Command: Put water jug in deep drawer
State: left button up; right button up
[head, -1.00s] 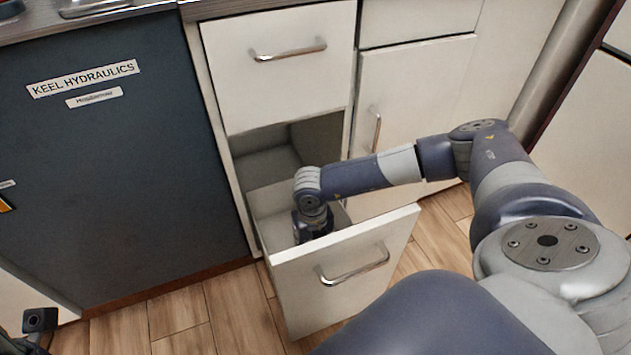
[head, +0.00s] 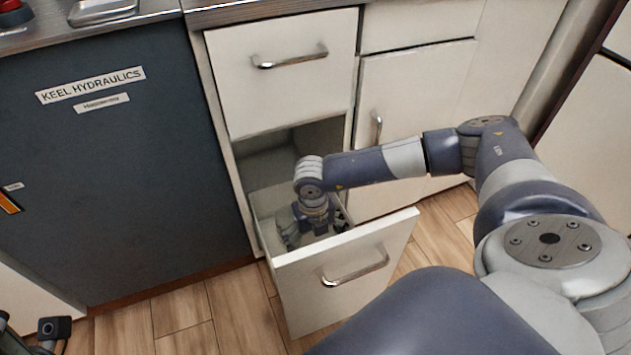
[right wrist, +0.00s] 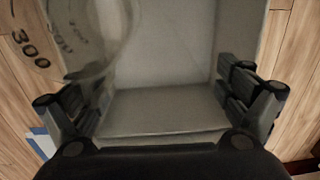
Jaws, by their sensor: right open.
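The deep drawer (head: 345,275) is the pulled-out lower drawer in the head view, with its grey inner floor (right wrist: 165,105) showing in the right wrist view. My right gripper (head: 314,232) points down inside the drawer. Its fingers stand wide apart in the right wrist view (right wrist: 160,100), with nothing gripped between the tips. A clear water jug (right wrist: 95,40) with dark measuring marks shows at the upper left of that view, beside the left finger. Its outline is faint, and whether it rests on the drawer floor is hard to tell. In the head view my wrist hides it.
A shut drawer (head: 285,80) sits above the open one. A shut cupboard door (head: 415,100) is to its right and a dark panel (head: 110,190) to its left. Wooden floor (head: 200,310) lies in front, and the worktop (head: 255,10) runs above.

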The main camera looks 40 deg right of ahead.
dwell(0.3)
notch_tip(320, 180, up, 12)
jog(key=shift+a, duration=0.2)
dwell(0.3)
jog(key=shift+w, duration=0.1)
grip_shut()
dwell(0.7)
